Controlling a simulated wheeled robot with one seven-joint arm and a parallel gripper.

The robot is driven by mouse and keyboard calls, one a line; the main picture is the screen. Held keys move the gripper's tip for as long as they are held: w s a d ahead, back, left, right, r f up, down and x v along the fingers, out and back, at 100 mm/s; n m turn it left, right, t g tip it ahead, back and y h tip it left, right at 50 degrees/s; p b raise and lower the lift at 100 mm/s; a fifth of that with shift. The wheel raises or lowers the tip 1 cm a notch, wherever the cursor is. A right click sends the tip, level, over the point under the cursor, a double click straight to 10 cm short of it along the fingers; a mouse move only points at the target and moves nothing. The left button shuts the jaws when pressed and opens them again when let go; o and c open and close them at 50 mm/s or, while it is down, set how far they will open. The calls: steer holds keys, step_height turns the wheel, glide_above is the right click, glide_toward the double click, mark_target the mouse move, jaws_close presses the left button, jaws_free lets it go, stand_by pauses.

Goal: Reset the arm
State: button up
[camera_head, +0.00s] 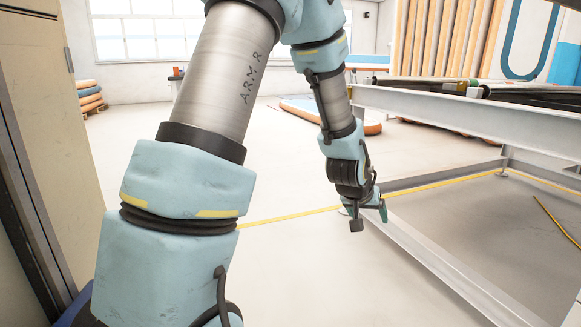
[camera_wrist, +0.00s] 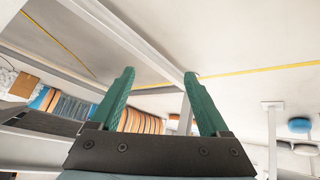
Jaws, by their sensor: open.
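My arm crosses the middle of the head view, bent at the top and hanging down towards the floor. My gripper (camera_head: 370,215) is at its lower end, beside the white metal frame of a table and above the floor. In the wrist view my gripper (camera_wrist: 158,92) shows two green fingers spread apart with nothing between them. The wrist view appears tilted or upside down, with the floor and a frame beam behind the fingers.
A white metal table frame (camera_head: 440,112) stands at the right, with dark items on top. Boards (camera_head: 330,112) lie on the floor behind. Stacked orange boards (camera_head: 88,95) sit at the far left. A beige cabinet or door (camera_head: 50,120) stands close at left. Open floor (camera_head: 290,260) lies between.

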steer(key=s+a+r+n+g+y, duration=0.15)
steer(key=s+a, duration=0.25)
steer(key=a, duration=0.6)
steer(key=s+a+r+n+g+y+p, duration=0.15)
steer(key=s+a, duration=0.25)
steer(key=a, duration=0.6)
steer(key=s+a+r+n+g+y, duration=0.15)
steer(key=s+a, duration=0.35)
steer(key=a, duration=0.5)
step_height(320, 180, up, 37)
steer(key=p, duration=3.7)
steer(key=shift+w+d+m, duration=0.3)
steer(key=shift+w+m, duration=0.05)
steer(key=shift+w, duration=0.1)
steer(key=shift+f+y, duration=0.1)
steer(key=shift+y, duration=0.15)
